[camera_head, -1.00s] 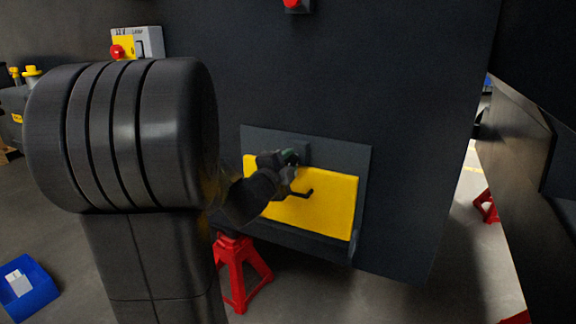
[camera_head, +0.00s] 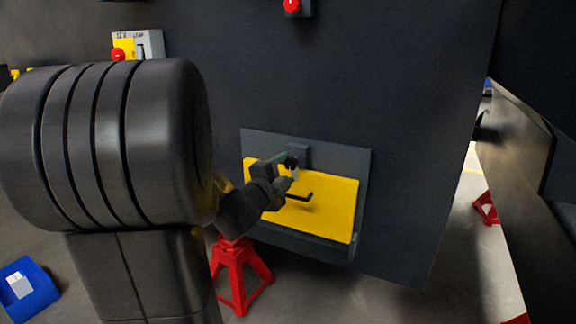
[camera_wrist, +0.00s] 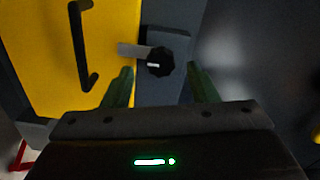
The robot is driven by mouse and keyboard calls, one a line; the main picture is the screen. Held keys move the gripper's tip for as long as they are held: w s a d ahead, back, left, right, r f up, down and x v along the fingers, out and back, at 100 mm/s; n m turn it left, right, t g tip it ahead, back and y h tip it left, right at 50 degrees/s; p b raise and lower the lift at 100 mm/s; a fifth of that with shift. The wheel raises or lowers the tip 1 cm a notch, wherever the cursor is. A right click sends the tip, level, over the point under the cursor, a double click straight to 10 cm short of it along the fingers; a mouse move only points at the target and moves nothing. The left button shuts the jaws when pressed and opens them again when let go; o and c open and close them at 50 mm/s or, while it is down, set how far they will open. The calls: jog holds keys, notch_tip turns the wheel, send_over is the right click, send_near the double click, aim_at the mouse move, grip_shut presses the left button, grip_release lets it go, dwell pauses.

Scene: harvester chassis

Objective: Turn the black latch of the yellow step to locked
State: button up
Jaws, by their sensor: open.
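The yellow step (camera_head: 335,218) is a flat panel in a dark frame low on the chassis wall, with a black bar handle (camera_wrist: 82,45). The black latch (camera_wrist: 160,62) is a faceted knob with a pale mark, on a dark mount beside the step's edge. A grey metal tongue (camera_wrist: 130,50) reaches from it to over the yellow panel's edge. My gripper (camera_wrist: 160,69) is open; its green fingers are apart, with the knob in line between their tips. I see no contact. In the head view my gripper (camera_head: 285,170) partly hides the latch area.
A red jack stand (camera_head: 238,272) stands on the floor below the step. A red button (camera_head: 291,6) is on the wall above. A yellow and grey switch box (camera_head: 138,46) is at upper left. A blue bin (camera_head: 24,290) lies at lower left.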

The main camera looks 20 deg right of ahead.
aim_at(292, 169)
jog(key=p+v, duration=0.2)
jog(key=v, duration=0.9)
jog(key=shift+d, duration=0.15)
jog(key=b+x, duration=0.3)
jog(key=x, duration=1)
jog(key=shift+w+d, duration=0.25)
jog(key=shift+w, duration=0.05)
jog(key=shift+a, duration=0.15)
